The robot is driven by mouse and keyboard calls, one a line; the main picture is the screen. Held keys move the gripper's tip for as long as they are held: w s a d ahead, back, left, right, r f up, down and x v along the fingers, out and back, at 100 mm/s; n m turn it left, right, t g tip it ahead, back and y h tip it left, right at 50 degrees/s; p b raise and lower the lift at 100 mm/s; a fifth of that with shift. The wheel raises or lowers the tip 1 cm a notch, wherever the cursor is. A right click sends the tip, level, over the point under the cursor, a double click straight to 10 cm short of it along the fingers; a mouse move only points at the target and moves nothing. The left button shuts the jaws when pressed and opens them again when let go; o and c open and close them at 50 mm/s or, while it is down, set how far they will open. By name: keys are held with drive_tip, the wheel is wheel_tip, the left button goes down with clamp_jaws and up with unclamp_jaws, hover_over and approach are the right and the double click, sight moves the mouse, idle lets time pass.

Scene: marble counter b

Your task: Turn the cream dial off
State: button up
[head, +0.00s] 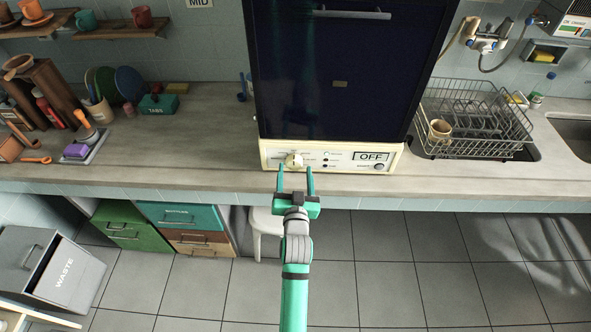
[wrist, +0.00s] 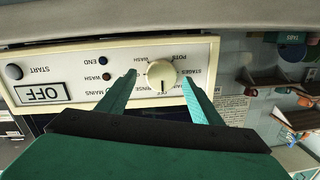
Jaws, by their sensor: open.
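The cream dial (head: 294,160) sits at the left of the control strip on the front of the dark-doored machine (head: 340,90). In the wrist view the dial (wrist: 161,74) is round, with a dark pointer mark on its lower part, and printed stage labels surround it. My gripper (head: 295,170) is open in front of the strip. In the wrist view my gripper's green fingers (wrist: 160,80) show on either side of the dial, with gaps between; contact cannot be told. The display (head: 371,156) beside it reads OFF, also in the wrist view (wrist: 40,93), upside down there.
A wire dish rack (head: 470,115) with a tan mug (head: 440,129) stands to the right on the counter. The counter (head: 190,145) left of the machine is clear near its front edge. A white stool (head: 263,222) is below.

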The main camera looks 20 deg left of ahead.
drive_tip(key=v, duration=0.9)
drive_tip(key=shift+s+d, duration=0.1)
drive_tip(key=s+d+f+m+h, duration=0.1)
drive_tip(key=s+d+f+h, duration=0.15)
drive_tip(key=s+d, duration=0.4)
drive_tip(key=s+d+f+h, duration=0.1)
drive_tip(key=s+d+f, duration=0.25)
drive_tip(key=s, duration=0.65)
drive_tip(key=s+d+r+h, duration=0.1)
drive_tip(key=s+d, duration=0.1)
drive_tip(key=s, duration=0.7)
drive_tip(key=s+d+r+g+h, duration=0.1)
drive_tip(key=s+d+r, duration=0.1)
drive_tip(key=s, duration=0.7)
drive_tip(key=shift+d+m, duration=0.3)
drive_tip(key=shift+d, duration=0.55)
drive_tip(key=shift+r, duration=0.15)
drive_tip(key=shift+w, duration=0.1)
